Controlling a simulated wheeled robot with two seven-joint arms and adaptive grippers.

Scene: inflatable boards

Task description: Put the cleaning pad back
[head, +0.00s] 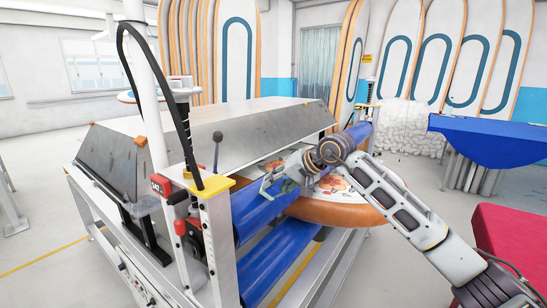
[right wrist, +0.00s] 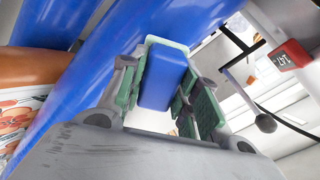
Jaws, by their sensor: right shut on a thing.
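My right gripper (head: 277,184) is over the blue roller at the near side of the machine. In the right wrist view its green-padded fingers (right wrist: 168,88) are shut on a small block with a blue face and a pale green edge, which looks like the cleaning pad (right wrist: 166,77). The pad sits between the fingers, with the blue roller (right wrist: 120,60) beyond and beside it. In the head view the gripper hides most of the pad, and I cannot make out its outline. My left gripper is not in view.
The machine's metal hood (head: 240,125) lies behind the gripper. A blue-covered table (head: 490,140) is far right.

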